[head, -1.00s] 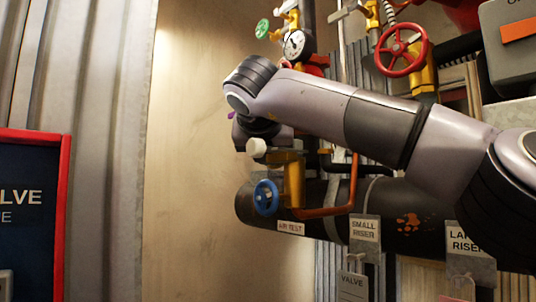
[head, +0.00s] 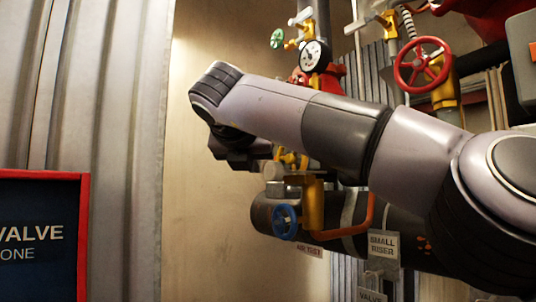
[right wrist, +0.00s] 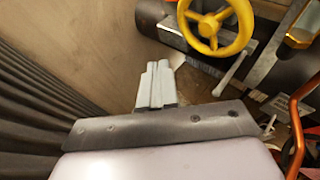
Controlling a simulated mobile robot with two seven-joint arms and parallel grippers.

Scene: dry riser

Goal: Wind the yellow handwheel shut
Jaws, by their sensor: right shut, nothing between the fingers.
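The yellow handwheel (right wrist: 245,38) shows in the right wrist view at the top, right of my fingers, with its hub and spokes in sight. In the head view only part of the yellow handwheel (head: 292,158) shows, below my right arm, which hides the rest. My right gripper (right wrist: 157,75) is shut and empty, its pale fingers side by side. They are apart from the wheel, to its lower left in the right wrist view. In the head view my right arm mostly hides the fingers. My left gripper is not in view.
A red handwheel (head: 422,65), a gauge (head: 313,54) and a small green wheel (head: 277,38) are above. An orange bent pipe (head: 352,228) runs close by. Bare wall (head: 205,220) lies left.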

